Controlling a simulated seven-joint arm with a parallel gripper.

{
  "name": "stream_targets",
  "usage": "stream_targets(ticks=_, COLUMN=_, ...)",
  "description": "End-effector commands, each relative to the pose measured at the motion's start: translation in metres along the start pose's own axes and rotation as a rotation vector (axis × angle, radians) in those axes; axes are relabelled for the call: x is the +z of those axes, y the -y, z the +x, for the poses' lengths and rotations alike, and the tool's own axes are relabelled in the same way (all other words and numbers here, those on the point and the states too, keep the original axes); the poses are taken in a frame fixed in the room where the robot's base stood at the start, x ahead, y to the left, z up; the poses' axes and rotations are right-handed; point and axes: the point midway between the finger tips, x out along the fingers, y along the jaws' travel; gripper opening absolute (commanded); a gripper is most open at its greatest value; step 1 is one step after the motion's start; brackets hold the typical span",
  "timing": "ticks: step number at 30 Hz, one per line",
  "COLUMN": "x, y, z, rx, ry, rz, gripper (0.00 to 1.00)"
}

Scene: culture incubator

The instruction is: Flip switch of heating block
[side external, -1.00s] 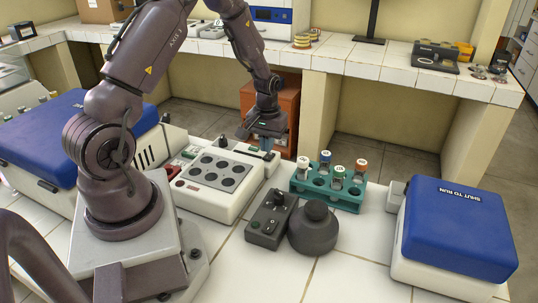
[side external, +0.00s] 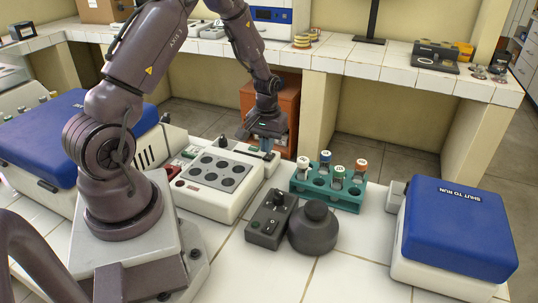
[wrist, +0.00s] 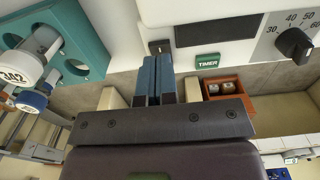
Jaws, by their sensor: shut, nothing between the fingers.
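The heating block (side external: 240,207) is a white box with a grid of dark round wells on its top. In the wrist view its white front panel (wrist: 140,12) carries a small black switch (wrist: 160,46), a dark display, a green TIMER label (wrist: 207,61) and a black knob (wrist: 294,45). My gripper (side external: 268,156) is at the block's far right end. Its blue fingertips (wrist: 157,60) are shut together with nothing between them, just below the switch in the wrist view. I cannot tell whether they touch it or which way it is set.
A teal rack (side external: 345,201) with capped tubes stands right of the block. A dark vortex mixer (side external: 314,232) and small control box (side external: 265,225) sit in front. A blue-lidded centrifuge (side external: 455,230) is at the right. An orange bin (side external: 290,105) is behind my gripper.

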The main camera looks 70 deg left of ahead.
Motion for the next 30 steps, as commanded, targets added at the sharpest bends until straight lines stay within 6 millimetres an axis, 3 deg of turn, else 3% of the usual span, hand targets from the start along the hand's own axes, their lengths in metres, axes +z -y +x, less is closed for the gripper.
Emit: stream_targets(ticks=30, x=0.0, y=0.0, z=0.015, rx=0.0, ry=0.0, rz=0.0, gripper=0.0)
